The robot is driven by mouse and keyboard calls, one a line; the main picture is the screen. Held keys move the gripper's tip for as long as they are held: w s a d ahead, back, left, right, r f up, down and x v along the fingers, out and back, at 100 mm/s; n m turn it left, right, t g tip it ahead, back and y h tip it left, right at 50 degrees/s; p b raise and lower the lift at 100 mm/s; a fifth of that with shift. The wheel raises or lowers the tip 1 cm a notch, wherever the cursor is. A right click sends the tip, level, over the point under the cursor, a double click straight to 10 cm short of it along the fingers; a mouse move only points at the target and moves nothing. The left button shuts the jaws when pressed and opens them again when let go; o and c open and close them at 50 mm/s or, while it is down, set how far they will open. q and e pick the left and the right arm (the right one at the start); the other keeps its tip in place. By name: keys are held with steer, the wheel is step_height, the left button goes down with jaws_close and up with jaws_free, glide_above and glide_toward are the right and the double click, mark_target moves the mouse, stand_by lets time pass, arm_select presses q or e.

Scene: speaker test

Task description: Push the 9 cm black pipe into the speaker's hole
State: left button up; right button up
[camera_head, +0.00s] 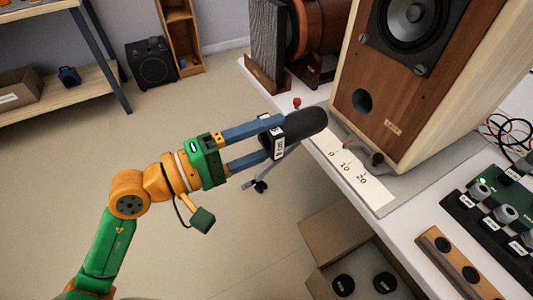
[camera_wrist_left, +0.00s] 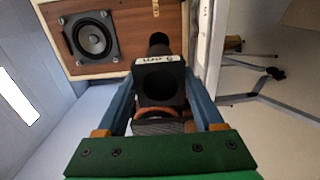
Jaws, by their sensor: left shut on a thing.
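My left gripper (camera_head: 277,138) is shut on the black pipe (camera_head: 306,123), with a blue finger on each side of it. The pipe has a white label near the gripper and its free end points right, toward the speaker (camera_head: 394,130). The speaker has a wooden front with a dark round hole (camera_head: 362,101) low on it. A gap shows between the pipe and the hole. In the left wrist view the pipe (camera_wrist_left: 160,82) sits between the fingers, with the speaker (camera_wrist_left: 112,12) beyond; I cannot make out the hole clearly there. My right gripper is not in view.
The speaker stands on a white table (camera_head: 412,222), with a scale strip (camera_head: 352,172) marked 0, 10, 20 before it. A control box with knobs (camera_head: 497,205) is at right. An open cardboard box (camera_head: 318,238) is below. Floor left of the table is mostly clear.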

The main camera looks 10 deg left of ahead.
mark_target(314, 122)
arm_select(q)
steer(key=shift+w+d+r+p, duration=0.2)
steer(key=shift+d+r+p, duration=0.05)
steer(key=shift+r+p, duration=0.1)
steer(key=x, duration=0.2)
steer(key=p+x, duration=0.1)
steer(key=x, duration=0.1)
steer(key=p+x, duration=0.1)
steer(key=x, duration=0.1)
steer(key=shift+w+d+f, duration=0.1)
steer(key=shift+d+f, duration=0.15)
steer(key=shift+d, duration=0.05)
steer(key=shift+x, duration=0.8)
steer(key=shift+d, duration=0.1)
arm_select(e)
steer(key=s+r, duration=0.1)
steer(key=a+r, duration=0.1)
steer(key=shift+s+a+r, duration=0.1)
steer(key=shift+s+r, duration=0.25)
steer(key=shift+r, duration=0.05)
arm_select(q)
steer(key=shift+b, duration=0.35)
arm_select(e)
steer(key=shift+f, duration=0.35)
arm_select(q)
steer(key=shift+x, duration=1.55)
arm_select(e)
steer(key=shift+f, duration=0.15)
